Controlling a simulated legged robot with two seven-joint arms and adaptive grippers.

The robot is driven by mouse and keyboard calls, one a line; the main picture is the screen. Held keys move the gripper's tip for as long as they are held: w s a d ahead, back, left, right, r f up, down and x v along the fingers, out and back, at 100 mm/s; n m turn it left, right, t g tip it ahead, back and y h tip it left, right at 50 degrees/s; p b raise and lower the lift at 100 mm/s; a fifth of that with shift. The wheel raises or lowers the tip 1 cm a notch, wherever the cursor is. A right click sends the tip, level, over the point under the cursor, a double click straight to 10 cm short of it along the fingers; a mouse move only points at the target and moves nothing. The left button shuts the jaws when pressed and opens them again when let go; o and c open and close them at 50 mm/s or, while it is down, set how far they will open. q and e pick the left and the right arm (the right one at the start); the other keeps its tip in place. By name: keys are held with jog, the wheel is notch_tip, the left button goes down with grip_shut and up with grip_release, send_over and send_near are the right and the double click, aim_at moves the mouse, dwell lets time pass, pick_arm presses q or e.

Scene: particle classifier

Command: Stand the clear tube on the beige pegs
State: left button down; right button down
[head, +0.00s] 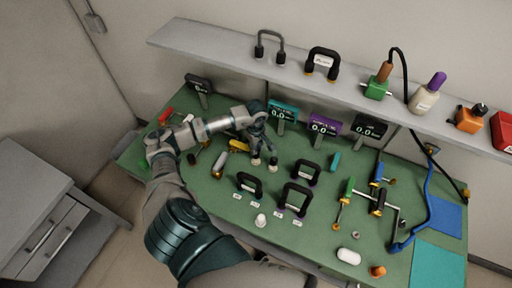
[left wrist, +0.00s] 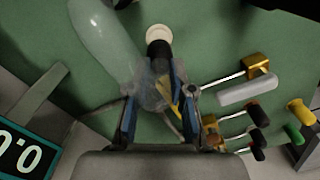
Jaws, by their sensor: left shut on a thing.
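My left gripper (head: 261,145) reaches down over the middle of the green table in the head view. In the left wrist view my left gripper (left wrist: 155,100) is shut on the clear tube (left wrist: 103,38), a pale see-through cylinder that slants to the upper left from between the blue-padded fingers. I cannot make out the tube in the head view. A beige-topped peg with a dark body (left wrist: 158,34) is beside the tube in the wrist view. Whether tube and peg touch, I cannot tell. My right gripper is not in view.
Black-handled fixtures (head: 295,198) stand in front of the gripper. Digital readouts (head: 323,126) line the back, below a grey shelf (head: 300,75). A white capsule (head: 348,256) lies near the front edge.

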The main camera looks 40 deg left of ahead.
pick_arm(q)
jog(key=shift+f+b, duration=1.5)
jog(key=shift+f, duration=0.1)
jog(key=c, duration=0.9)
grip_release()
jog(key=shift+c, duration=0.2)
notch_tip(320, 180, up, 12)
jog(key=shift+w+a+f, duration=0.1)
jog(key=shift+w+a, duration=0.05)
